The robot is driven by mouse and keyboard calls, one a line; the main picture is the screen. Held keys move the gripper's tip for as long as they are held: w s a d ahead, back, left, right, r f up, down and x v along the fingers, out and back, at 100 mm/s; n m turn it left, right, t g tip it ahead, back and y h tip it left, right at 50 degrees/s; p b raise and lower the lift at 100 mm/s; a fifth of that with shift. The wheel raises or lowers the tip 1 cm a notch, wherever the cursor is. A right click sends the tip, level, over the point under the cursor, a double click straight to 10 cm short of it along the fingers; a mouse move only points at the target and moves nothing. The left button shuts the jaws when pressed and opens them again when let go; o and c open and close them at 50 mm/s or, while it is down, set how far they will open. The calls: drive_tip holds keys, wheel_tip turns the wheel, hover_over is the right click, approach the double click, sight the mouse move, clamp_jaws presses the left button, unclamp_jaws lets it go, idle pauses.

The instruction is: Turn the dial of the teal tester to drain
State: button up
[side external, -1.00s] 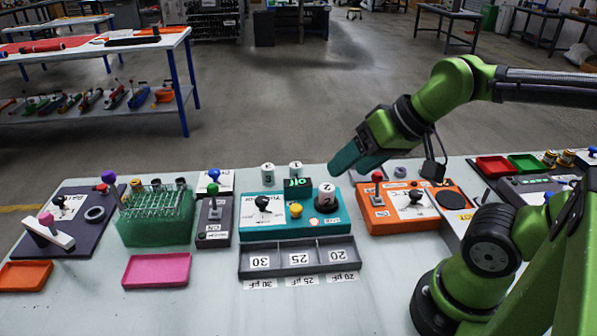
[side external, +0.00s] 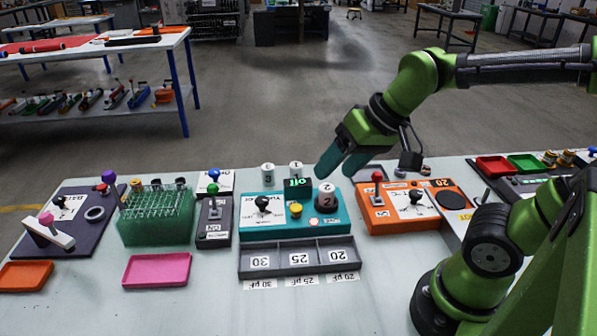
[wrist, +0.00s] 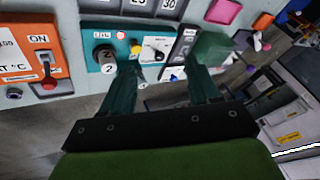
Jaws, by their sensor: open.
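The teal tester (side external: 285,229) sits mid-table in the side view and at upper left in the wrist view (wrist: 125,18). Its dial is a black knob (side external: 263,203) on a white label plate; it also shows in the wrist view (wrist: 156,54). The label words are too small to read. A yellow button (side external: 296,209), a small display (side external: 297,183) and a cylinder marked 2 (side external: 326,190) are also on the tester. My gripper (side external: 340,168) is open and empty, above and behind the tester's right end. In the wrist view its fingers (wrist: 165,80) are spread apart, with the dial between and beyond them.
White cylinders marked 3 (side external: 268,175) and 1 (side external: 296,169) stand behind the tester. A grey three-part tray (side external: 299,270) lies in front. An orange device (side external: 374,222) is to the right, a dark switch box (side external: 214,235) and green tube rack (side external: 156,230) to the left.

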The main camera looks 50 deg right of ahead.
drive_tip(key=w+g, duration=0.3)
drive_tip(key=w, duration=0.6)
drive_tip(key=n+g+h, duration=0.2)
drive_tip(key=n+g, duration=0.1)
drive_tip(key=n, duration=0.1)
hover_over(262, 199)
drive_tip(key=shift+f, duration=0.7)
wheel_tip(262, 199, down, 17)
drive_tip(key=shift+r, duration=0.2)
drive_tip(key=shift+c, duration=0.2)
drive_tip(key=c, duration=1)
